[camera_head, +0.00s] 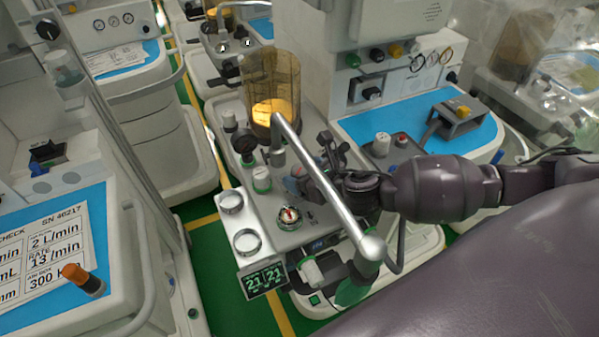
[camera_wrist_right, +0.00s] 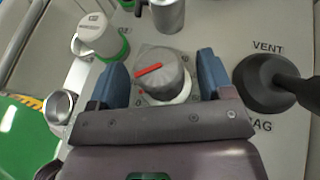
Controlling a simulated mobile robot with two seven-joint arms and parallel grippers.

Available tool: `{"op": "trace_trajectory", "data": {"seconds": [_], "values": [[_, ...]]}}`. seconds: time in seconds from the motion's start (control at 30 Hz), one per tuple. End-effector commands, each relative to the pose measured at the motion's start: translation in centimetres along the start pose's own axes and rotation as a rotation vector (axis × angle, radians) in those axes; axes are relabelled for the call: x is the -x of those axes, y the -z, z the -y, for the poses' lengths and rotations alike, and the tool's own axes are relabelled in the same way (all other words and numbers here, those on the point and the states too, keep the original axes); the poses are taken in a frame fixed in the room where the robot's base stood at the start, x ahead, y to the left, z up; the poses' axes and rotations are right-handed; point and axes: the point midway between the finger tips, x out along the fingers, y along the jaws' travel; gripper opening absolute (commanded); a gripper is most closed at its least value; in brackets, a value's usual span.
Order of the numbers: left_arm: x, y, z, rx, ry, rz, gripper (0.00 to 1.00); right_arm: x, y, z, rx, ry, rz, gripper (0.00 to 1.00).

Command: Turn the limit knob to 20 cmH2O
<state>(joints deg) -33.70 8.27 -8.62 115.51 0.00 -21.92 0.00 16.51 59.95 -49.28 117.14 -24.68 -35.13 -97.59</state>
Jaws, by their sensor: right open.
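The limit knob (camera_wrist_right: 158,68) is a grey knob with a red pointer line and a pale base, seen in the right wrist view. The pointer slants from lower left to upper right. Scale marks around it are mostly hidden, and I cannot read the setting. My right gripper (camera_wrist_right: 161,80) is open, with one blue finger on each side of the knob; I see small gaps, so it does not clearly touch. In the head view the right gripper (camera_head: 300,180) is over the machine's top panel and largely hides the knob. My left gripper is not in view.
A black VENT/BAG lever (camera_wrist_right: 272,84) stands close right of the fingers. A white cap with a green ring (camera_wrist_right: 100,36) is at upper left. A silver tube (camera_head: 325,185) crosses above the panel.

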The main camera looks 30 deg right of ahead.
Motion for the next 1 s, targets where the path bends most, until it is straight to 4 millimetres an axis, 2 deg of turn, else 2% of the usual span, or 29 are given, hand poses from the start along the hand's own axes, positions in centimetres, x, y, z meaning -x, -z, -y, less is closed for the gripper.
{"op": "trace_trajectory", "data": {"seconds": [0.13,0.43,0.77,0.87,1.0], "values": [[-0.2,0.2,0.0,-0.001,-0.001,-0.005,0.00,-0.8,0.0,0.0,0.000,0.000,-0.001,0.74],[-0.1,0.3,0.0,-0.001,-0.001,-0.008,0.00,-1.0,0.0,0.0,0.000,0.000,0.000,0.74],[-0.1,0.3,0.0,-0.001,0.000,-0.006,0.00,-1.0,0.0,0.0,-0.001,0.000,0.000,0.25],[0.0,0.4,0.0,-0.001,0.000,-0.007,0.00,-0.9,-0.1,0.0,-0.002,0.003,0.000,0.24],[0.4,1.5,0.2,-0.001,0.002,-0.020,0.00,-0.8,-0.5,0.0,-0.019,0.043,0.004,0.24]]}}
